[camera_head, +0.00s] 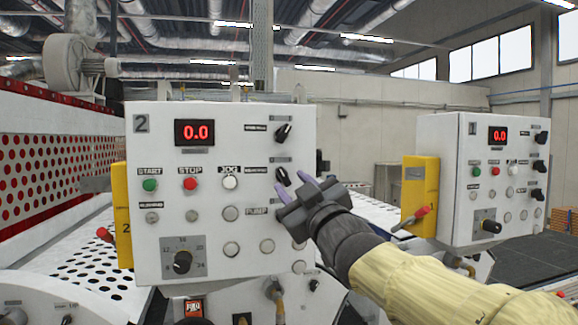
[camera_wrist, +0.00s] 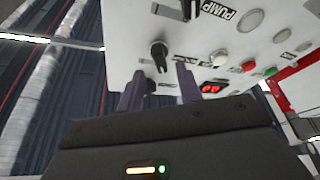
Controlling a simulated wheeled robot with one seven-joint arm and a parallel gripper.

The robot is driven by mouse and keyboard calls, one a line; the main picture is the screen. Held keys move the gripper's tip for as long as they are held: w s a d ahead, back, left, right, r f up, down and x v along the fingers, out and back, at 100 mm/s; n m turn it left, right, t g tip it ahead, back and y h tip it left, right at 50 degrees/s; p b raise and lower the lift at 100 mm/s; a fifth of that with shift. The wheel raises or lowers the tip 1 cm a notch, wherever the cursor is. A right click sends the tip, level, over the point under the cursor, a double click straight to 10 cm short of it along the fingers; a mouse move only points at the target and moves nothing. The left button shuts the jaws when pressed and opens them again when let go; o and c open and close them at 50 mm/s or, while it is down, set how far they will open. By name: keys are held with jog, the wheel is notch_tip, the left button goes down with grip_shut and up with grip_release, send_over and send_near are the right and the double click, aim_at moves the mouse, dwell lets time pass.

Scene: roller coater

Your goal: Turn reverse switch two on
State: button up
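Control panel 2 (camera_head: 215,250) is a white box with a red 0.0 display. On its right side are a black upper knob (camera_head: 283,133) and a black middle knob (camera_head: 282,176). Their labels are too small to read, so I cannot tell which is the reverse switch. My gripper (camera_head: 292,183) is open, with its purple fingers just below and right of the middle knob. In the wrist view the middle knob (camera_wrist: 158,55) shows ahead of the gap between the spread fingertips (camera_wrist: 158,78). Contact cannot be made out. A further knob near the PUMP label (camera_wrist: 190,8) is partly cut off.
Start button (camera_head: 149,185), stop button (camera_head: 190,183) and jog button (camera_head: 230,182) are left of the knobs. A dial (camera_head: 182,262) is at lower left. Panel 1 (camera_head: 465,200) stands to the right, beyond my arm.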

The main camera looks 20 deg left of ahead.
aim_at(286, 178)
jog(key=shift+p+x, duration=0.8)
jog(key=shift+x, duration=1.05)
